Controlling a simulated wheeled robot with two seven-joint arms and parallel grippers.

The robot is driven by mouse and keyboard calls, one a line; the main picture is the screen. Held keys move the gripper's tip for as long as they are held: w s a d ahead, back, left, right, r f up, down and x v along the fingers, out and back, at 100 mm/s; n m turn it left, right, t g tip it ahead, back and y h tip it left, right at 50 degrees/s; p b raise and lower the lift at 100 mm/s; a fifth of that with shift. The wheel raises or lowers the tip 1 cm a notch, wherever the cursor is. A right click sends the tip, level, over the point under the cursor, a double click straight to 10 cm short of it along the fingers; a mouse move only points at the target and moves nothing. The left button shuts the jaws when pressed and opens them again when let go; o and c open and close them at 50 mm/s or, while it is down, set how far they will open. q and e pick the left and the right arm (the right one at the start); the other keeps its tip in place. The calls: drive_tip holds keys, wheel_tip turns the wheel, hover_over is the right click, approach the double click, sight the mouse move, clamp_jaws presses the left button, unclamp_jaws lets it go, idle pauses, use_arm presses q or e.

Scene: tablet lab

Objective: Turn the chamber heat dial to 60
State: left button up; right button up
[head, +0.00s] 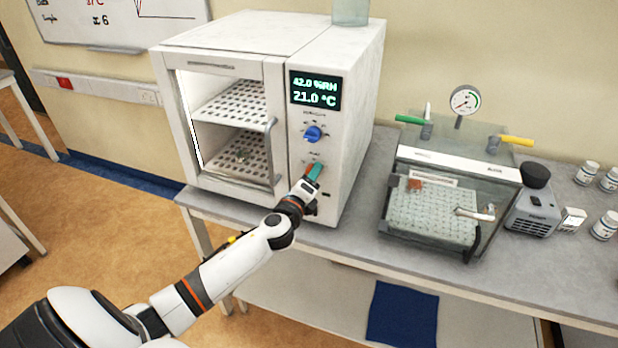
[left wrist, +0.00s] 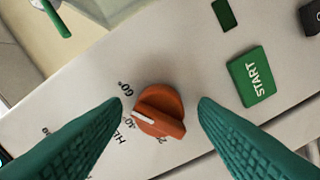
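The chamber (head: 345,160) is a white cabinet with a display reading 42.0 %RH and 21.0 °C. The heat dial (left wrist: 159,110) is an orange-red knob with a white pointer line, in the middle of the left wrist view. Its printed marks include 60° and 40°; the pointer lies nearer the 40 mark than the 60 mark. My left gripper (left wrist: 160,105) is open, with its green fingers on either side of the dial and a visible gap at each. In the head view my left gripper (head: 312,172) is at the lower front panel and hides most of the dial. My right gripper is not in view.
A blue dial (head: 313,133) sits above my gripper on the panel. A green START button (left wrist: 252,76) is right of the heat dial in the left wrist view. The chamber door handle (head: 272,150) is close left. A clear-walled box (head: 455,185) with a gauge stands right.

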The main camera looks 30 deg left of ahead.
use_arm(q)
drive_tip(key=b+v, duration=0.3)
drive_tip(key=v, duration=0.9)
idle(0.5)
drive_tip(key=s+f+n+g+b, duration=0.1)
drive_tip(key=s+f+n+g, duration=0.2)
drive_tip(key=f, duration=1)
drive_tip(key=s+f+n+g+h+b, duration=0.1)
drive_tip(key=s+f+n+g, duration=0.2)
drive_tip(key=f, duration=1)
drive_tip(key=s+f+n+g+b, duration=0.1)
drive_tip(key=s+f+n+g, duration=0.25)
drive_tip(key=f, duration=0.95)
drive_tip(key=s+d+f+n+g+h+b, duration=0.1)
drive_tip(key=s+d+f+n+g+b, duration=0.2)
drive_tip(key=s+f, duration=1)
drive_tip(key=s+d+f+n+g+h, duration=0.1)
drive_tip(key=s+d+f+n+g, duration=0.1)
drive_tip(key=s, duration=0.7)
drive_tip(key=s+d+f+n+g+h, duration=0.1)
drive_tip(key=s+d+f+n, duration=0.3)
drive_tip(key=s+f, duration=0.5)
drive_tip(key=d+g, duration=0.1)
drive_tip(key=d, duration=0.1)
drive_tip(key=shift+s+d+f+b, duration=0.15)
drive_tip(key=shift+s+d+b, duration=0.15)
drive_tip(key=shift+s, duration=0.05)
